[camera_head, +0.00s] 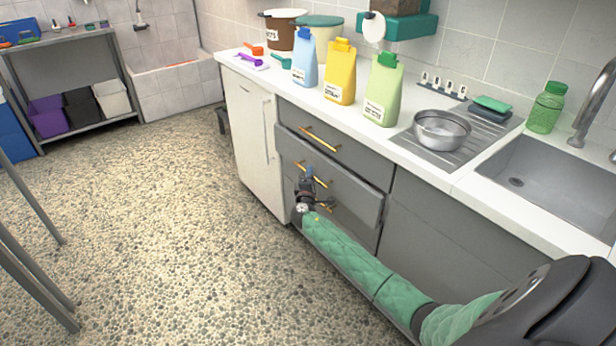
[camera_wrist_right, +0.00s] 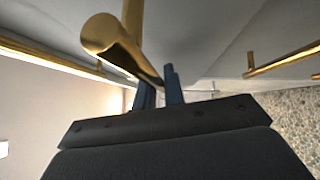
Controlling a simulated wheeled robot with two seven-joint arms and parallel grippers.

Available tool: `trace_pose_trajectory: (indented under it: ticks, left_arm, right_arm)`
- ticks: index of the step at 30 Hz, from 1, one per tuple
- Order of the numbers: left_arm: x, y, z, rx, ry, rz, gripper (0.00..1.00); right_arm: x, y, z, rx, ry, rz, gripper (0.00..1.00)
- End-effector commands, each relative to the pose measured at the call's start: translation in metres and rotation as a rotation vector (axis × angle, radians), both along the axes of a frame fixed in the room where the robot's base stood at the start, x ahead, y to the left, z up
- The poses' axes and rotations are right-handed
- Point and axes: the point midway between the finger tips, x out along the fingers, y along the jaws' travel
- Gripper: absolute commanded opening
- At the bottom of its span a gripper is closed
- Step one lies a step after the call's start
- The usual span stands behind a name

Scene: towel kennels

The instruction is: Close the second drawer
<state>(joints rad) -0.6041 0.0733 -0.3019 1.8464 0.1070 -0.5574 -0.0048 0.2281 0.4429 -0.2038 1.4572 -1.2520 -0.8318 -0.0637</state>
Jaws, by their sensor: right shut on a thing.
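The second drawer (camera_head: 354,199) is a grey front in the sink-side cabinet, below the top drawer (camera_head: 345,155). It stands a little proud of the cabinet, so it is partly open. Its brass handle (camera_head: 324,182) is partly hidden behind my right gripper (camera_head: 309,174). In the right wrist view, my right gripper's dark blue fingers (camera_wrist_right: 160,88) are shut at a brass handle bar (camera_wrist_right: 100,36), which comes close to the camera. My left gripper is not in view.
A lower drawer with a brass handle (camera_head: 325,207) sits under the second one. A white cabinet door (camera_head: 252,140) stands to the left. Bottles, a steel bowl (camera_head: 441,131) and a sink (camera_head: 545,180) are on the counter. The pebbled floor (camera_head: 160,220) before the drawers is clear.

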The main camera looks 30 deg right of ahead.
Motion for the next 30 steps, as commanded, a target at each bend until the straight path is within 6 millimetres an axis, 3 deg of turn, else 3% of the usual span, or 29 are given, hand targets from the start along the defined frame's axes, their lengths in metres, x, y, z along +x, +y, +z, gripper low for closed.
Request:
trace_pose_trajectory:
  ticks: [6,14,15,18,30]
  left_arm:
    - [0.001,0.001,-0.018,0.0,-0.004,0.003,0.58]
    - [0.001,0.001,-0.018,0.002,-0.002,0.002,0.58]
    - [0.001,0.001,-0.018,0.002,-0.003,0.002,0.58]
    - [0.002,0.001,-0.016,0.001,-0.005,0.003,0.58]
    - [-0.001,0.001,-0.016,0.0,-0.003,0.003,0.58]
  right_arm:
    - [0.002,-0.034,-0.002,-0.002,0.0,-0.003,0.0]
    - [0.002,-0.037,0.0,-0.001,-0.001,-0.004,0.0]
    - [0.002,-0.037,0.0,-0.001,-0.001,-0.005,0.14]
    - [0.002,-0.037,0.0,-0.001,-0.001,-0.004,0.33]
    - [0.002,-0.036,-0.001,-0.001,0.0,-0.003,0.33]
